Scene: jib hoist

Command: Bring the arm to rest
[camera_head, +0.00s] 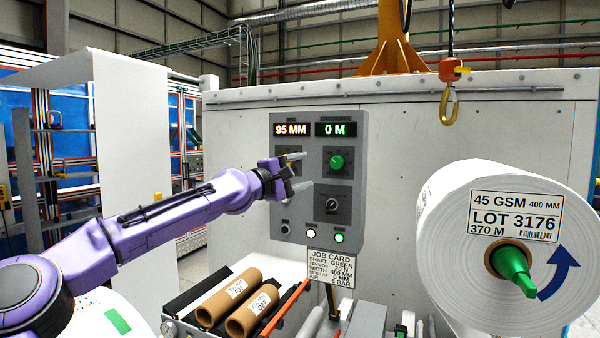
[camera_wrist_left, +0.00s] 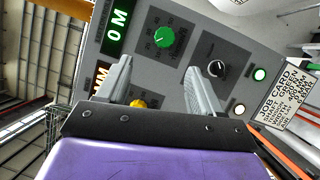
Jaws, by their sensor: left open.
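My left arm (camera_head: 170,205) is purple and reaches in from the left. Its gripper (camera_head: 300,170) is open and empty in front of the left side of the grey control panel (camera_head: 357,195). In the left wrist view the two grey fingers (camera_wrist_left: 160,90) stand apart, with the panel face beyond them. The panel has a display reading 95 MM (camera_head: 291,129), a display reading 0 M (camera_head: 336,129), a green knob (camera_head: 336,162) and a black knob (camera_head: 332,205). A yellow knob (camera_wrist_left: 138,103) shows partly behind the gripper in the left wrist view. My right gripper is not in view.
A large white roll (camera_head: 450,240) on a green shaft end (camera_head: 513,268) stands at the right. A crane hook (camera_head: 449,105) hangs above it. Brown cardboard cores (camera_head: 229,297) lie below the panel, near a job card (camera_head: 331,268). A white web (camera_head: 135,130) hangs at the left.

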